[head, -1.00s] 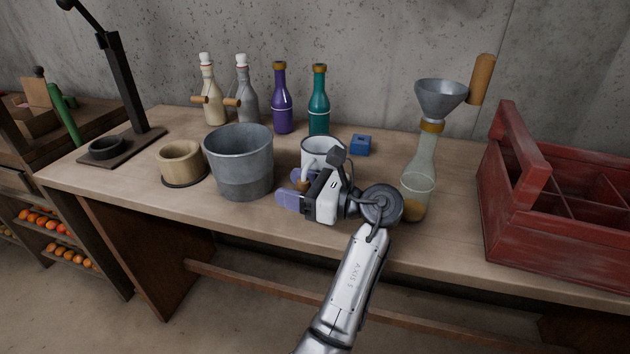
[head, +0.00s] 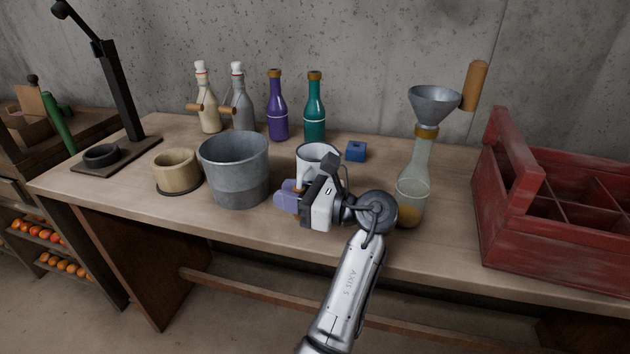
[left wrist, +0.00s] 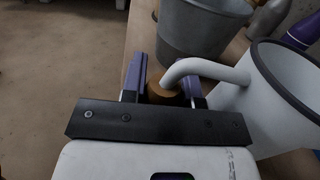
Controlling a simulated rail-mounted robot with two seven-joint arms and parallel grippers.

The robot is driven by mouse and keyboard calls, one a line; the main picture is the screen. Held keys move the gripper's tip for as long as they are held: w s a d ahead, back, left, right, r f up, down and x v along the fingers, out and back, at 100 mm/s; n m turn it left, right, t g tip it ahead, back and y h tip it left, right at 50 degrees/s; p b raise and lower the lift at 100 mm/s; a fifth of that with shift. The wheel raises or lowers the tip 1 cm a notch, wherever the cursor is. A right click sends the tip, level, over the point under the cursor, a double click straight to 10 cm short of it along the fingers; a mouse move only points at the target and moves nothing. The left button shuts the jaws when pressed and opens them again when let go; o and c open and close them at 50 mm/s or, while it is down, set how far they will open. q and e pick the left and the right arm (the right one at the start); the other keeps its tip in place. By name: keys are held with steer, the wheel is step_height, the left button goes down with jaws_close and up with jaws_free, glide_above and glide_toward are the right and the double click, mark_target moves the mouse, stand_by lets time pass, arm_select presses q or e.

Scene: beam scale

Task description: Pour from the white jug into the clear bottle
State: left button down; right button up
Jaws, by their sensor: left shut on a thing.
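The white jug (head: 318,153) with a dark rim stands upright on the bench; its lower part is hidden by my left gripper. In the left wrist view the jug (left wrist: 285,95) is at the right, its curved handle ending in a wooden grip (left wrist: 165,95). My left gripper (head: 287,193) is shut on this grip, with a purple finger on each side (left wrist: 166,85). The clear bottle (head: 415,165) stands upright right of the gripper, with amber contents low inside. A grey funnel (head: 434,104) with a wooden handle sits in its neck. My right gripper is not in view.
A grey bucket (head: 236,172) and a wooden cup (head: 177,172) stand left of the jug. Several bottles, including a teal one (head: 315,115), line the back. A blue block (head: 356,151) lies behind the jug. A red crate (head: 500,235) stands at the right.

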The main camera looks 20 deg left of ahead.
arm_select(q)
steer(key=shift+r, duration=0.15)
steer(key=s+d+r+p, duration=0.3)
steer(key=d+r+p, duration=0.2)
steer(key=d+r, duration=0.5)
steer(key=shift+s+d+r, duration=0.4)
steer(key=shift+d, duration=0.15)
steer(key=c, duration=1.5)
jaws_free()
jaws_close()
